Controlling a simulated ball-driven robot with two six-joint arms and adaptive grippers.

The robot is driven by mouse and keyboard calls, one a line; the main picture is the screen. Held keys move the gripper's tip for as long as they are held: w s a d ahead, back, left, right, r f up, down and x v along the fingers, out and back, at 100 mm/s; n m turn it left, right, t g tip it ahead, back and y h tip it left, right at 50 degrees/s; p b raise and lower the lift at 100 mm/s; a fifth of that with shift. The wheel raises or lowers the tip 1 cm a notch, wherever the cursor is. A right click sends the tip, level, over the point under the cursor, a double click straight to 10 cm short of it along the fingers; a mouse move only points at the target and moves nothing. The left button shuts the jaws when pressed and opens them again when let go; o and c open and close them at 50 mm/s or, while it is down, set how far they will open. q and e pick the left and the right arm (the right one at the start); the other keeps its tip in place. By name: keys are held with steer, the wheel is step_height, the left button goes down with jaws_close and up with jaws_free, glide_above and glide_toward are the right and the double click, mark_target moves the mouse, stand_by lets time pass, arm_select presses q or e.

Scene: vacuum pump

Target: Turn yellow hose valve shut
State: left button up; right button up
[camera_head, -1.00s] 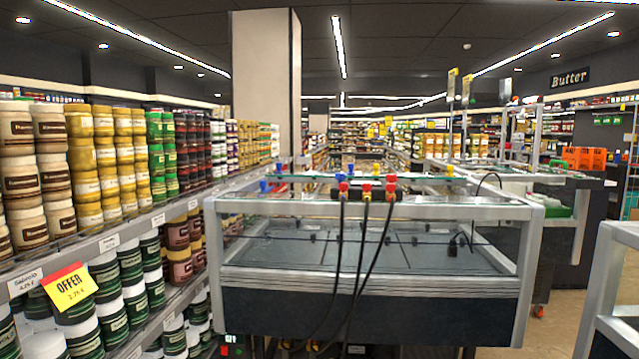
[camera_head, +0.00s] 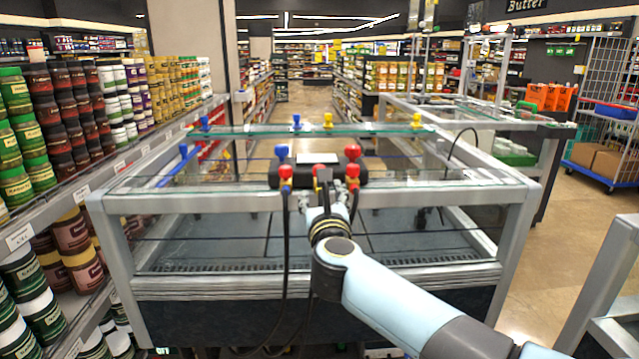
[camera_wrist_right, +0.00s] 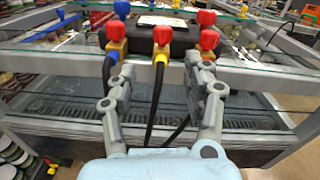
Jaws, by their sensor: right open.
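A black valve block (camera_head: 318,172) sits on the glass top of the display case. Along its front are three red-capped valves with yellowish fittings: left (camera_head: 286,173), middle (camera_head: 319,170) and right (camera_head: 352,172). They also show in the right wrist view as left (camera_wrist_right: 116,32), middle (camera_wrist_right: 162,35) and right (camera_wrist_right: 209,40). Black hoses hang from them. My right gripper (camera_head: 326,203) is just in front of the block. In the wrist view its fingers (camera_wrist_right: 157,72) are open and apart on either side of the middle valve's hose, below the caps. Contact cannot be told. My left gripper is out of view.
A blue knob (camera_head: 282,152) and a larger red knob (camera_head: 352,152) rise behind the front valves. Blue and yellow small valves stand on the rear glass edge (camera_head: 380,131). Jar shelves line the left. The floor right of the case (camera_head: 570,220) is clear.

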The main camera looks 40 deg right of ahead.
steer(key=shift+m, duration=0.8)
steer(key=x, duration=0.3)
steer(key=r+x, duration=0.1)
steer(key=x, duration=0.7)
steer(key=shift+d+r, duration=0.2)
steer(key=shift+r, duration=0.05)
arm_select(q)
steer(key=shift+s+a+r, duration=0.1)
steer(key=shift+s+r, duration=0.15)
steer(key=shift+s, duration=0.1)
arm_select(e)
steer(key=shift+c, duration=1)
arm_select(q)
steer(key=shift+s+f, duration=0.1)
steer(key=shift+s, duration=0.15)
arm_select(e)
jaws_close()
